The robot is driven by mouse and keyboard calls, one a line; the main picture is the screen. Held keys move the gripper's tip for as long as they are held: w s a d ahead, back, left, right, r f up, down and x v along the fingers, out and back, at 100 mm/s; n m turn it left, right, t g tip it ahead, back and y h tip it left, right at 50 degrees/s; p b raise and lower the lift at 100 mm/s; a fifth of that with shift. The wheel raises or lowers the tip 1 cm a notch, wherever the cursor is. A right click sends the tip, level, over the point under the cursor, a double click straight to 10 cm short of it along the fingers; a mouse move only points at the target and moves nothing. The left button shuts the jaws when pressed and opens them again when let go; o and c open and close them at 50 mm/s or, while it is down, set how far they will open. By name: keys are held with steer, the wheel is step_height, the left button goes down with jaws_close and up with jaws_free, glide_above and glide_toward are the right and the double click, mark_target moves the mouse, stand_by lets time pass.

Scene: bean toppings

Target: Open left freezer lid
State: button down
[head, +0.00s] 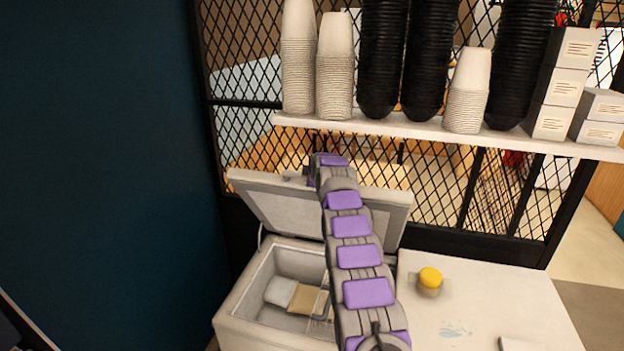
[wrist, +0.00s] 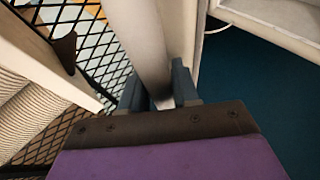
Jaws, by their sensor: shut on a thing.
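The left freezer lid (head: 282,208) is raised and tilted up at the back of the chest freezer (head: 262,335), with its inner face showing in the head view. My arm reaches across the opening to the lid's upper edge, and my gripper there is mostly hidden by the arm in that view. In the wrist view, my gripper (wrist: 158,88) has one finger on each side of the pale lid edge (wrist: 138,38) and is shut on it. The open compartment holds a white packet (head: 281,291) and a tan packet (head: 304,299). My arm covers part of the lid and opening.
A shelf (head: 420,128) with cup stacks and boxes hangs above the lid. Black mesh (head: 480,200) stands behind. A dark blue wall (head: 100,150) is at the left.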

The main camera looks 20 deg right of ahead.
steer(key=shift+d, duration=0.1)
steer(key=c, duration=0.9)
jaws_free()
steer(key=shift+s+r, duration=0.1)
steer(key=shift+s, duration=0.05)
steer(key=b+v, duration=0.4)
steer(key=v, duration=1.3)
steer(key=shift+s+d, duration=0.1)
steer(key=shift+d, duration=0.05)
steer(key=shift+c, duration=0.4)
